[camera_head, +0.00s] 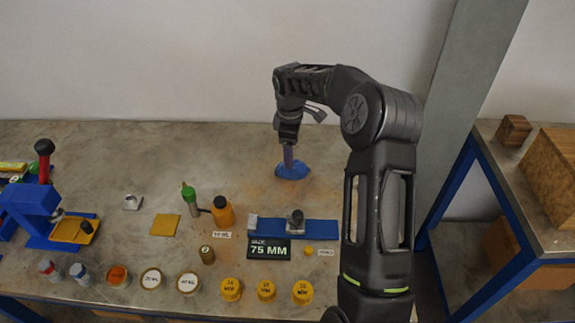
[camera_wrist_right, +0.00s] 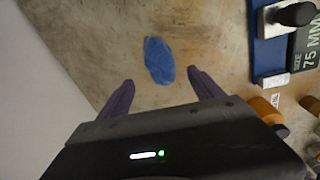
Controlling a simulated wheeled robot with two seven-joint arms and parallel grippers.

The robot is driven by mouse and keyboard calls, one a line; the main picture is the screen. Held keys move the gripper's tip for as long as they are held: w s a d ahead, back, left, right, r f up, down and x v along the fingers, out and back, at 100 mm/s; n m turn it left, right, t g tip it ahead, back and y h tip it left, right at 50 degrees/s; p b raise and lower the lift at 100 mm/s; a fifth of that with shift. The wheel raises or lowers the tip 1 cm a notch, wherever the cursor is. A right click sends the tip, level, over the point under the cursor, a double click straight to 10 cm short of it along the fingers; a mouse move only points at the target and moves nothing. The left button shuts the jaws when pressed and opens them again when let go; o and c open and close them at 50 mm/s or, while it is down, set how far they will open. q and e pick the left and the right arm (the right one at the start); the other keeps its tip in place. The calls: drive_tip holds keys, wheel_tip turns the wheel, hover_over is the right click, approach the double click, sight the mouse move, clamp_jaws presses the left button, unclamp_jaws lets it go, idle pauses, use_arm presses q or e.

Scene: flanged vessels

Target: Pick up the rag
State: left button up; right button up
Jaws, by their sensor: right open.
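The rag (camera_head: 293,171) is a blue, crumpled, roughly oval cloth lying flat on the grey bench behind the blue fixture. It also shows in the right wrist view (camera_wrist_right: 159,60), ahead of the fingers and between their lines. My right gripper (camera_head: 288,163) points down just above the rag's near-left part in the head view. In the wrist view its two purple fingers (camera_wrist_right: 160,84) are spread apart with nothing between them. I cannot tell the exact height of the fingertips over the rag. My left gripper is not in view.
A blue fixture (camera_head: 328,229) with a "75 MM" display (camera_head: 270,250) stands in front of the rag. An orange bottle (camera_head: 222,211) and a green-topped bottle (camera_head: 190,199) stand to the left. Yellow caps (camera_head: 267,290) line the front edge. The bench around the rag is clear.

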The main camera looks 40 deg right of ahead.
drive_tip(key=shift+w+d+f, duration=0.1)
drive_tip(key=shift+w+f, duration=0.05)
drive_tip(key=shift+f, duration=1.15)
drive_tip(key=shift+f+p, duration=0.1)
drive_tip(key=shift+p, duration=0.25)
drive_tip(key=shift+f, duration=0.25)
wheel_tip(320, 180, down, 4)
drive_tip(key=shift+d+r+p, duration=0.15)
drive_tip(key=shift+r+p, duration=0.05)
drive_tip(key=shift+p, duration=0.7)
drive_tip(key=shift+w+f, duration=0.1)
drive_tip(key=shift+f, duration=0.35)
drive_tip(key=shift+c, duration=0.5)
drive_tip(key=c, duration=1.4)
